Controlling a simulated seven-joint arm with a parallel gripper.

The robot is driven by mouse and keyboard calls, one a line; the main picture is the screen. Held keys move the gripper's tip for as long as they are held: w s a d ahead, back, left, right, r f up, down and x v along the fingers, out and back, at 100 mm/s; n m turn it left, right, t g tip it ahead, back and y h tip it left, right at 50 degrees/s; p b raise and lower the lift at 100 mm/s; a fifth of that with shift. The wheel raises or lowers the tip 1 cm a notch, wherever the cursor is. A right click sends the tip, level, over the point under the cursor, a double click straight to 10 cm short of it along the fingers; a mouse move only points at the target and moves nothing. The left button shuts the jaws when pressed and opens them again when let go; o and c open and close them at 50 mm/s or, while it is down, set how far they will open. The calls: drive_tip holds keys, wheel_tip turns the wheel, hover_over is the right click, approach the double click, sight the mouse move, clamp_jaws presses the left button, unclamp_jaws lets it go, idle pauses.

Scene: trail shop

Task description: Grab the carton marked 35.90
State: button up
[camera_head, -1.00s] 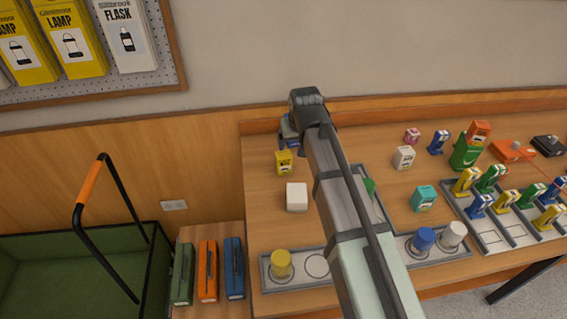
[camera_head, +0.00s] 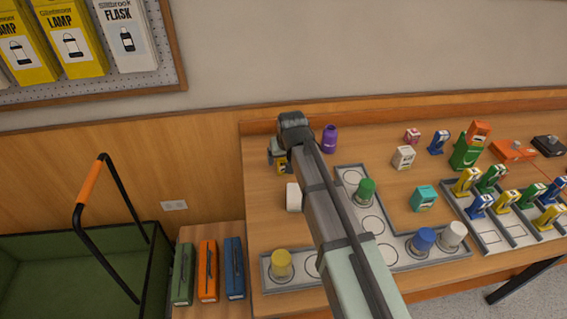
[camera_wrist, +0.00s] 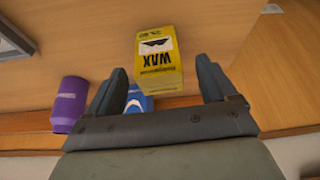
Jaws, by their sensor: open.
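A yellow carton reading WAX (camera_wrist: 160,58) stands on the table in the wrist view, upside down in the picture. A small price line shows at its top end, too small to read surely. In the head view the yellow carton (camera_head: 283,168) is partly hidden by my gripper (camera_head: 277,157). In the wrist view my gripper (camera_wrist: 162,70) is open. Its fingers lie to the left and right of the yellow carton, which shows between and beyond the tips. I see no grip on it. A blue carton (camera_wrist: 139,102) shows between the fingers, partly hidden.
A purple bottle (camera_head: 329,139) stands right of my gripper. A white block-like item (camera_head: 293,197) stands nearer the front. A grey tray (camera_head: 300,283) holds coloured round items. More small cartons and a rack stand to the right. A green basket (camera_head: 80,275) is at left.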

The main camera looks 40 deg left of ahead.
sight(283, 161)
drive_tip(key=shift+w+x, duration=0.15)
drive_tip(key=shift+x, duration=1.15)
drive_tip(key=shift+w+x, duration=0.2)
drive_tip(key=shift+x, duration=1.1)
drive_tip(key=shift+a+r, duration=0.15)
drive_tip(key=shift+a, duration=0.05)
drive_tip(key=c, duration=1.1)
drive_tip(key=shift+r, duration=0.15)
